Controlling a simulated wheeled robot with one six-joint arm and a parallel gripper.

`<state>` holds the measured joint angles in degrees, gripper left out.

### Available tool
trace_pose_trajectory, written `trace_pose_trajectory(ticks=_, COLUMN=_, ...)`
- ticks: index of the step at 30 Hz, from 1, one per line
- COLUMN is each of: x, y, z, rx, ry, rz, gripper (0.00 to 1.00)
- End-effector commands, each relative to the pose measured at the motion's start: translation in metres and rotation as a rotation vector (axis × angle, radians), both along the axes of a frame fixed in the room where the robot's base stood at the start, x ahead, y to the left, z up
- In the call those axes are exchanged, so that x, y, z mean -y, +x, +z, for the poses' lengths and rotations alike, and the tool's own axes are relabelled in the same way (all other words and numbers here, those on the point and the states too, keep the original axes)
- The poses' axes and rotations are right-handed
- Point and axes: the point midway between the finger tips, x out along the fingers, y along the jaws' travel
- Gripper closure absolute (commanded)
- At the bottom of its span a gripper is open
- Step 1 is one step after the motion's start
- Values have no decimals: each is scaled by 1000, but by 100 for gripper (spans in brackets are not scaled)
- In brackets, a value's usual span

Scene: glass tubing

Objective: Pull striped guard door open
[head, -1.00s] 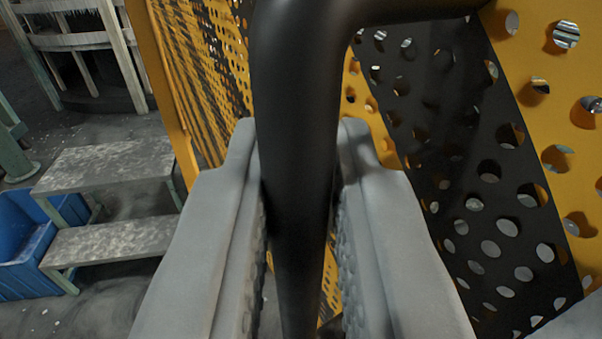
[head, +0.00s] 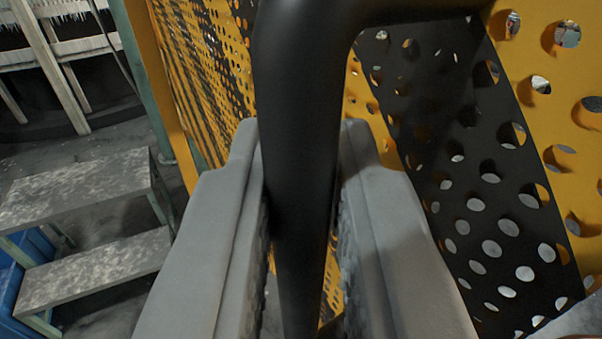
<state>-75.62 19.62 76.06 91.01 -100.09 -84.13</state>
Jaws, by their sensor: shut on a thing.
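The striped guard door (head: 455,150) is a perforated panel with yellow and black diagonal bands, filling the right of the head view. A thick black bar handle (head: 297,120) runs down the middle and bends right at the top toward the door. My gripper (head: 303,170) is shut on this handle, one grey finger on each side with its ridged pad against the bar. The lower end of the handle is hidden between the fingers and below the frame.
Another perforated striped panel (head: 205,75) with a yellow edge post stands behind the handle to the left. Grey metal steps (head: 85,185) stand at left, beside a blue bin (head: 12,290). A pale frosted frame (head: 65,65) stands farther back. Some dark floor between them is clear.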

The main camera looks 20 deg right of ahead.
Motion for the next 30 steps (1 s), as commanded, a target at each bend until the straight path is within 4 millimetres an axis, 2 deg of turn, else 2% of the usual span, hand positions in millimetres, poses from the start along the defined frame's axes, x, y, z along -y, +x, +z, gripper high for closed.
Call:
trace_pose_trajectory(ticks=12, x=-1, y=1, z=1, rx=1, ry=0, rz=-3, gripper=100)
trace_pose_trajectory(ticks=13, x=-1, y=1, z=1, rx=1, ry=0, rz=-3, gripper=84)
trace_pose_trajectory(ticks=15, x=-1, y=1, z=1, rx=0, ry=0, rz=-3, gripper=70)
trace_pose_trajectory(ticks=16, x=-1, y=1, z=1, rx=0, ry=0, rz=-3, gripper=68)
trace_pose_trajectory(ticks=25, x=-2, y=-1, z=0, rx=0, ry=0, rz=-2, gripper=68)
trace_pose_trajectory(ticks=30, x=-9, y=-15, z=0, rx=0, ry=-1, rz=-1, gripper=68)
